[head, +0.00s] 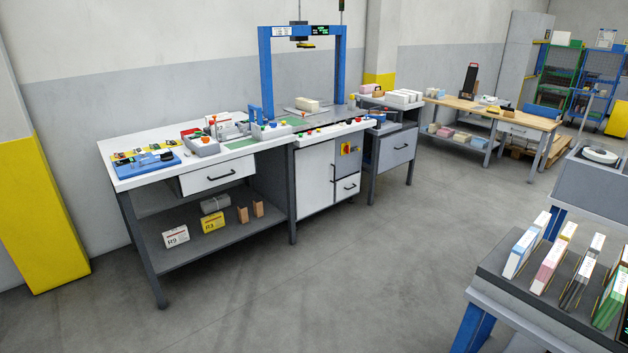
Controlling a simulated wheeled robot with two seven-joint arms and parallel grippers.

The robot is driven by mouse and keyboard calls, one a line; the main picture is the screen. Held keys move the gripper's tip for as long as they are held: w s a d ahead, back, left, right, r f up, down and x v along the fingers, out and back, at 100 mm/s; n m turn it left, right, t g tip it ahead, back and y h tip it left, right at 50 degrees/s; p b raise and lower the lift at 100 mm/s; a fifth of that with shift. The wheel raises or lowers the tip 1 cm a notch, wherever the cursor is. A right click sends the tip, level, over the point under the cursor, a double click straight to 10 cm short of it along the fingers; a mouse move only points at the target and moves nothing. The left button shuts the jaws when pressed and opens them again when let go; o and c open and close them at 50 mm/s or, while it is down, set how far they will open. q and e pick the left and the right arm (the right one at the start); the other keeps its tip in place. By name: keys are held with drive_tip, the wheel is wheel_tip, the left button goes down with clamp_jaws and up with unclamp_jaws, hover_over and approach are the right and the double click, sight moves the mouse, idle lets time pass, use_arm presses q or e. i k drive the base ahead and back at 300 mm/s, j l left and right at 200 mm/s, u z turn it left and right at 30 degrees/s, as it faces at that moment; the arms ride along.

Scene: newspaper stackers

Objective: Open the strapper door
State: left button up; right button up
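The strapper (265,80) is a machine with a blue arch over a grey top. A pale bundle (308,105) lies on that top under the arch. Below is a cabinet with a tall light door (315,178), which looks shut. A dark vertical handle (333,174) is on the door's right side. Right of the door are a yellow-and-red switch (346,149) and a small drawer (348,187) with a dark handle. Coloured buttons line the front edge above the door. Neither of my grippers is in view.
A white workbench (150,182) with a drawer and lower shelf adjoins the strapper's left. A grey side table (397,155) stands at its right. A rack of paper bundles (508,284) fills the lower right. The grey floor (330,270) in front of the strapper is clear.

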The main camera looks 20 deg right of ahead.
sight(315, 167)
drive_tip(key=i+l, duration=0.25)
drive_tip(key=i, duration=0.35)
drive_tip(key=i+l+z, duration=0.1)
drive_tip(key=i+l, duration=0.15)
drive_tip(key=i, duration=0.4)
drive_tip(key=i+l, duration=0.2)
drive_tip(key=i, duration=0.4)
drive_tip(key=i+l, duration=0.2)
drive_tip(key=i, duration=0.45)
drive_tip(key=i+l+z, duration=0.1)
drive_tip(key=i, duration=0.5)
drive_tip(key=l, duration=0.1)
